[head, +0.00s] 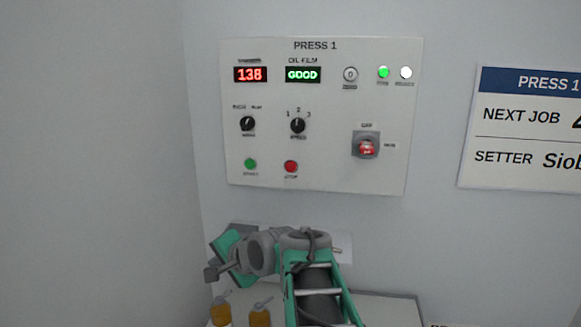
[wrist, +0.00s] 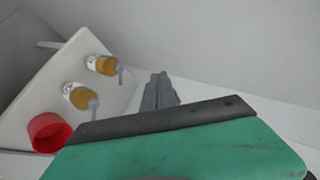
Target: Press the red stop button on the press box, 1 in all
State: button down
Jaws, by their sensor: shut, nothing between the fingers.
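The red stop button (head: 290,166) is a small round button low on the white PRESS 1 panel (head: 330,180) in the head view. It stands right of the green start button (head: 250,163), and nothing covers it. My gripper (wrist: 160,92) shows in the wrist view with its grey fingers together and nothing between them. My arm is low in the head view, below the panel and apart from it. The stop button is not visible in the wrist view.
The panel also carries a red rotary switch (head: 366,147), two black knobs and two displays. Two amber bottles (wrist: 80,96) and a red cup (wrist: 48,132) are on a white surface (wrist: 38,88) near my gripper. A sign (head: 520,135) hangs at right. Space before the panel looks clear.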

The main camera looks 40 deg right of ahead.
aim_at(291, 172)
jog(key=s+d+r+m+t+h, duration=0.2)
jog(key=d+r+m+t, duration=0.4)
jog(key=d+r+m, duration=0.6)
jog(key=s+d+r, duration=0.1)
jog(key=d+r, duration=0.2)
jog(key=d, duration=0.2)
jog(key=shift+s+d+h+p, duration=0.25)
jog(key=shift+d+h+p, duration=0.05)
jog(key=shift+d+p, duration=0.05)
jog(key=w+d+p, duration=0.1)
jog(key=d, duration=0.1)
jog(key=w+d+p, duration=0.1)
jog(key=w+d, duration=0.1)
jog(key=w+d+p, duration=0.1)
jog(key=w+d, duration=0.1)
jog(key=shift+w+d+r, duration=0.1)
jog(key=shift+d+r, duration=0.05)
jog(key=shift+d, duration=0.15)
jog(key=shift+w+d, duration=0.15)
jog(key=shift+d, duration=0.05)
jog(key=shift+f, duration=0.2)
jog(key=shift+r+p, duration=0.1)
jog(key=shift+p, duration=0.25)
